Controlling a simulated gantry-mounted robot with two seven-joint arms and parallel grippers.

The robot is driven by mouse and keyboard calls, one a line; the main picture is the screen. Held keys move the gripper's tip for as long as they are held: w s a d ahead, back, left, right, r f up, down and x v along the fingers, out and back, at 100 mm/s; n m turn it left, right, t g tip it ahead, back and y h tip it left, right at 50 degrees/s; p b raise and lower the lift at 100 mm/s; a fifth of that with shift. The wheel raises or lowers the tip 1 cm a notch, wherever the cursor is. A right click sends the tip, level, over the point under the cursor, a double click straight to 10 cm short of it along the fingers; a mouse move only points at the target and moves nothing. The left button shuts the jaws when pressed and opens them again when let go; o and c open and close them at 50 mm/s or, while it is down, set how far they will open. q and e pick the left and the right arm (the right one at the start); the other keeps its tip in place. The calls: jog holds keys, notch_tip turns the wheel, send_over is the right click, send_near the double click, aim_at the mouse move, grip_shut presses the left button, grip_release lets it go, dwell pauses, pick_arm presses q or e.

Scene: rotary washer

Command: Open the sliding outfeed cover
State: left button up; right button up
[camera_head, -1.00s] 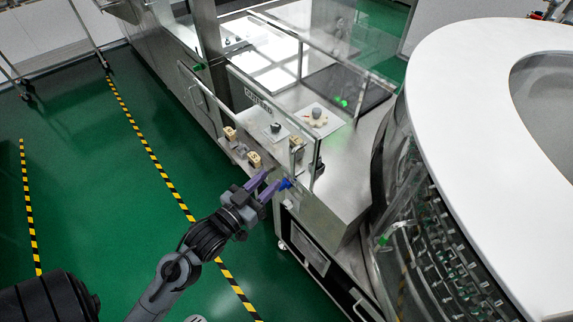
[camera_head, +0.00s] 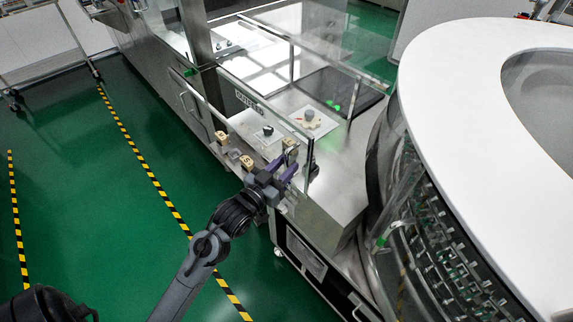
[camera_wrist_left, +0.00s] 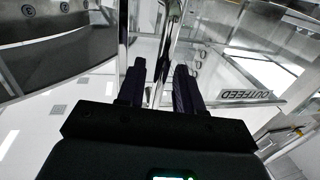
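The outfeed cover (camera_head: 285,125) is a clear panel with a metal edge on the steel machine in the head view, and it looks closed over the station. In the left wrist view, the fingers (camera_wrist_left: 158,88) stand either side of an upright metal edge (camera_wrist_left: 166,45). I cannot tell whether they touch it. The blue part seen earlier at this corner is hidden behind the gripper. My right gripper is out of view.
The large round washer (camera_head: 445,90) with a white rim stands to the right. Green floor (camera_head: 90,200) with striped tape lies free at left.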

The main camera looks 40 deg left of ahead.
pick_arm(q)
jog(key=shift+w, duration=0.55)
jog(key=shift+c, duration=0.4)
grip_shut()
